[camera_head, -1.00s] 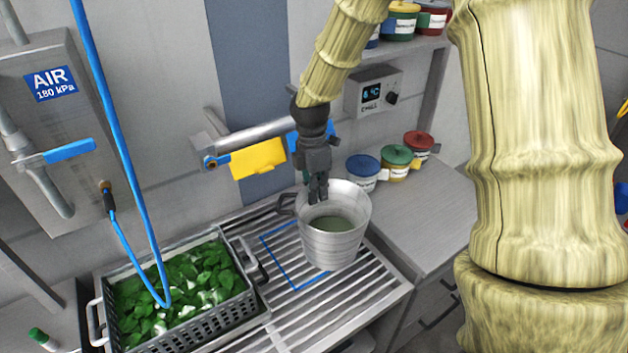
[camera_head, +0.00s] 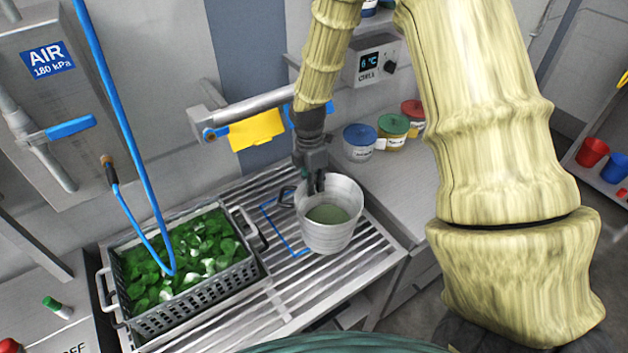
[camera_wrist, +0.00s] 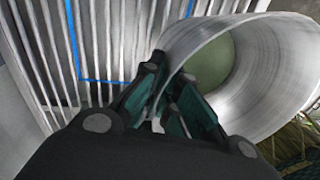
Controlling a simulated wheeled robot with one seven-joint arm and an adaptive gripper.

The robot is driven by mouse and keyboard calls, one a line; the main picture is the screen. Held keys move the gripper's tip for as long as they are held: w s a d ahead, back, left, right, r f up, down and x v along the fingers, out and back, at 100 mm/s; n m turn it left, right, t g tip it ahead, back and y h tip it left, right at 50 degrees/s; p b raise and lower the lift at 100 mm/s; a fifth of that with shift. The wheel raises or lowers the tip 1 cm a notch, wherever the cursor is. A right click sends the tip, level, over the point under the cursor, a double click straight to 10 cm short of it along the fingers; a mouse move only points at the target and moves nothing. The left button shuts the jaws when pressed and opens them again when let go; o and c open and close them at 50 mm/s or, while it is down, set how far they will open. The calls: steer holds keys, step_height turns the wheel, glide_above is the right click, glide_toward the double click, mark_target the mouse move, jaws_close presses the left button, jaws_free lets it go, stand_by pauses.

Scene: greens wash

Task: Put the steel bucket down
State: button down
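The steel bucket (camera_head: 340,232) is a grey metal pail with dull green contents in it. It is about upright at the right part of the slatted draining rack (camera_head: 365,265), over the right side of a blue outline (camera_head: 272,225) marked there. I cannot tell whether its base touches the slats. My gripper (camera_head: 317,188) is at the bucket's back left rim. In the wrist view the bucket (camera_wrist: 262,75) fills the upper right, and the fingers of my gripper (camera_wrist: 170,88) sit on both sides of its wall, closed on the rim. The base is hidden there.
A dark crate of green leaves (camera_head: 205,297) stands left of the bucket on the rack. A blue air hose (camera_head: 120,125) hangs into it. Lidded jars (camera_head: 360,142) stand on the counter behind. A yellow tag (camera_head: 257,130) hangs from a wall bar.

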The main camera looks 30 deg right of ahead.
steer(key=shift+f+p, duration=0.6)
steer(key=shift+f, duration=1.4)
steer(key=c, duration=1.6)
jaws_free()
steer(key=shift+c, duration=0.2)
step_height(320, 180, up, 12)
steer(key=w+b, duration=0.1)
steer(key=b, duration=0.3)
steer(key=shift+w, duration=0.35)
